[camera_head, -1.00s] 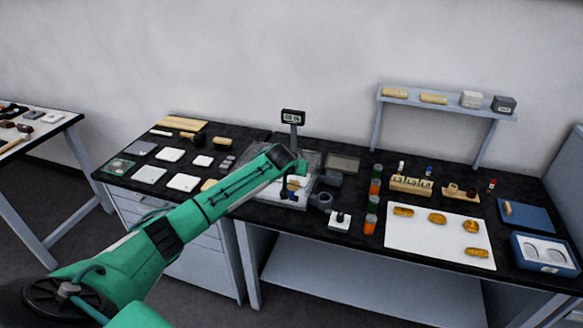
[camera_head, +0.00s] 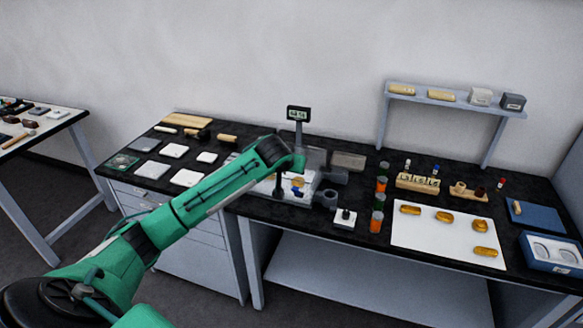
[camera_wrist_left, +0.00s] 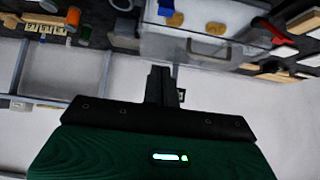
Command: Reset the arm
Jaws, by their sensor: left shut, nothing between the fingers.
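My left arm reaches from the lower left across the bench front in the head view. Its green forearm ends in front of the weighing scale (camera_head: 270,188), hiding part of it. My left gripper shows in the wrist view (camera_wrist_left: 162,84), with its dark fingers together and nothing between them. In the head view the fingers are hard to make out against the grey parts by the scale. In the wrist view a clear-walled box (camera_wrist_left: 200,45) with gold pieces lies beyond the fingertips, apart from them. My right gripper is not in view.
A white mat (camera_head: 420,247) with several gold pieces lies on the right, near a blue case (camera_head: 545,252). Orange and green bottles (camera_head: 378,212) stand right of the scale. White trays (camera_head: 187,178) lie left. A shelf (camera_head: 450,101) stands at the back.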

